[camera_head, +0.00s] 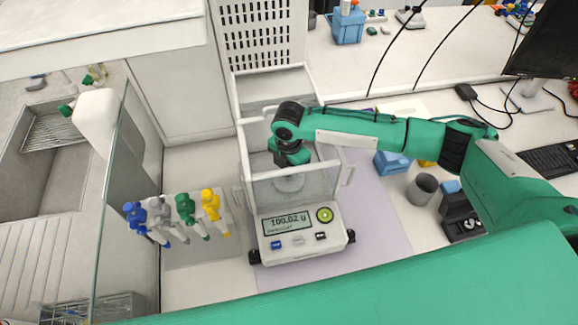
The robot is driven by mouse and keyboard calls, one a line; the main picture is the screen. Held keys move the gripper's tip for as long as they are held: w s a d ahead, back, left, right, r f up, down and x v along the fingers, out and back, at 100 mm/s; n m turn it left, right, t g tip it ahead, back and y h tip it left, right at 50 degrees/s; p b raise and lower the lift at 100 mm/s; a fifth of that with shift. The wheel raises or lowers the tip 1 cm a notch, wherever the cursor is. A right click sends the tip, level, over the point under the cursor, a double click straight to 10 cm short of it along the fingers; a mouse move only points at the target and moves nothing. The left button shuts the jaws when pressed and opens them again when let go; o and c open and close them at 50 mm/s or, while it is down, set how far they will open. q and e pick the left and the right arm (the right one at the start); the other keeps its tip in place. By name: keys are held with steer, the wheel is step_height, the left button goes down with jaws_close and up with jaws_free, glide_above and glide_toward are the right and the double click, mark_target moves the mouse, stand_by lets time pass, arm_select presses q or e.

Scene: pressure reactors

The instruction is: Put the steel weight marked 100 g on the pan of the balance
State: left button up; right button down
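The balance (301,250) stands on the bench in the middle, with a clear-walled weighing chamber. Its display (287,222) reads about 100.02 g. The round pan (289,184) shows partly through the front glass. My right arm comes in from the right and reaches over the chamber's right wall. My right gripper (291,158) points down inside the chamber, just above the pan. Its fingertips are dark and small, and I cannot tell whether they are open or shut. I cannot make out the steel weight; the gripper may hide it. My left gripper is not in view.
Blue, grey, green and yellow pipettes (185,212) hang on a rack left of the balance. A glass panel (110,215) and a sink (45,165) are at the left.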

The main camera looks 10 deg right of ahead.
steer(key=shift+f, duration=0.1)
stand_by(0.3)
steer(key=c, duration=1.1)
jaws_free()
steer(key=shift+c, duration=0.2)
step_height(320, 180, up, 6)
steer(key=p, duration=0.5)
step_height(320, 180, up, 18)
steer(key=shift+f, duration=0.1)
